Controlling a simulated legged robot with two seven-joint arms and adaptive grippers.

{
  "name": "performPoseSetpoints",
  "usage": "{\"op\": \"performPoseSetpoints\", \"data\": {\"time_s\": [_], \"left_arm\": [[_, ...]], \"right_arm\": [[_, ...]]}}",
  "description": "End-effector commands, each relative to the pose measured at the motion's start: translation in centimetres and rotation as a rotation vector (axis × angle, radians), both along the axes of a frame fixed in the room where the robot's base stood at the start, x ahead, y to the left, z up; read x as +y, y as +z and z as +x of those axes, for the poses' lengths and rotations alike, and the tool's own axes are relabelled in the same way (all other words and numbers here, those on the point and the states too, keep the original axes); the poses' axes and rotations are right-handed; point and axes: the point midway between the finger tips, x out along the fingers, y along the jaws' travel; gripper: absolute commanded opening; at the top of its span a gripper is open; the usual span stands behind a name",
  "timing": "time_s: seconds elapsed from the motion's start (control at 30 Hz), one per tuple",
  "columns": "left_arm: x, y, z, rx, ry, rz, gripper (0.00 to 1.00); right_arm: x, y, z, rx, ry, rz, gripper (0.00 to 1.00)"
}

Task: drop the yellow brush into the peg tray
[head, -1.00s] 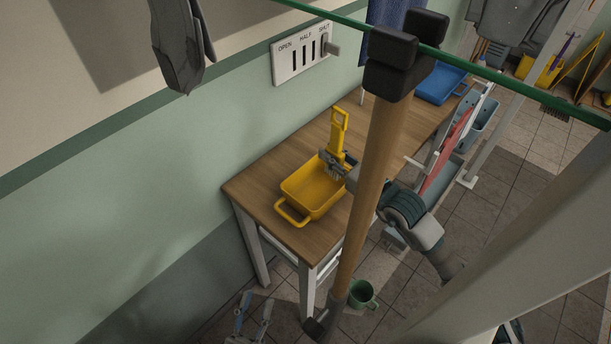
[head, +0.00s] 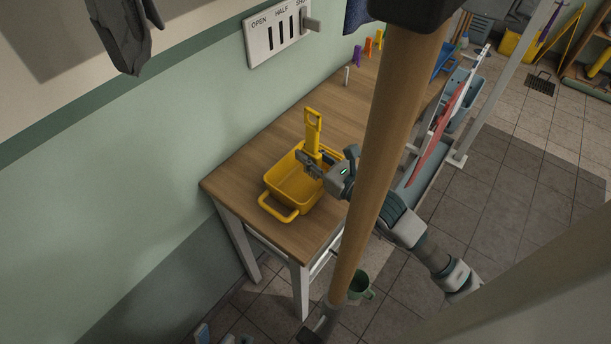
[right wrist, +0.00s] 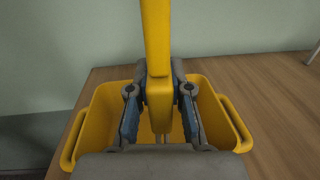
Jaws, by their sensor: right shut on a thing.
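The yellow brush (head: 313,128) stands upright with its holed handle end up. My right gripper (head: 312,163) is shut on its lower part. In the right wrist view, the brush (right wrist: 156,40) runs up between the two fingers. The yellow tray with looped handles, which I take for the peg tray (head: 272,186), sits at the table's near end. The gripper and the brush's lower end are over the tray's opening, and its inside looks empty where visible. The bristles are mostly hidden by the fingers. My left gripper (head: 203,333) shows only its tips at the bottom edge, low beside the table.
A wooden pole (head: 385,140) crosses the head view in front of the table. Coloured pegs (head: 368,47) and a blue tray (head: 443,62) are at the table's far end. A green mug (head: 360,285) is on the floor. The middle of the table (head: 335,115) is clear.

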Motion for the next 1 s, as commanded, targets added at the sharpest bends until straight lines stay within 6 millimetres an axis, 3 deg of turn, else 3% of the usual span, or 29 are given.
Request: {"op": "performPoseSetpoints", "data": {"time_s": [0.17, 0.2, 0.3, 0.33, 0.67, 1.0], "left_arm": [[0.1, 0.1, 0.0, -0.003, 0.000, -0.001, 0.40], [0.1, 0.1, 0.0, -0.003, 0.000, -0.001, 0.40], [0.1, 0.1, 0.0, -0.002, 0.000, -0.001, 0.40], [0.1, 0.1, 0.0, -0.002, 0.000, -0.001, 0.40], [0.0, 0.1, 0.0, -0.001, 0.001, 0.000, 0.40], [0.0, 0.1, 0.0, -0.001, 0.001, 0.000, 0.40]], "right_arm": [[0.1, 0.2, 0.0, -0.003, 0.001, 0.000, 0.00], [0.1, 0.2, 0.0, -0.003, 0.001, 0.000, 0.22], [0.1, 0.2, 0.0, -0.003, 0.001, 0.000, 0.47], [0.1, 0.2, 0.0, -0.003, 0.001, 0.000, 0.48], [-0.3, 0.1, -0.2, -0.001, 0.000, 0.001, 0.48], [-5.0, 0.0, -4.6, 0.000, -0.001, -0.003, 0.48]]}}
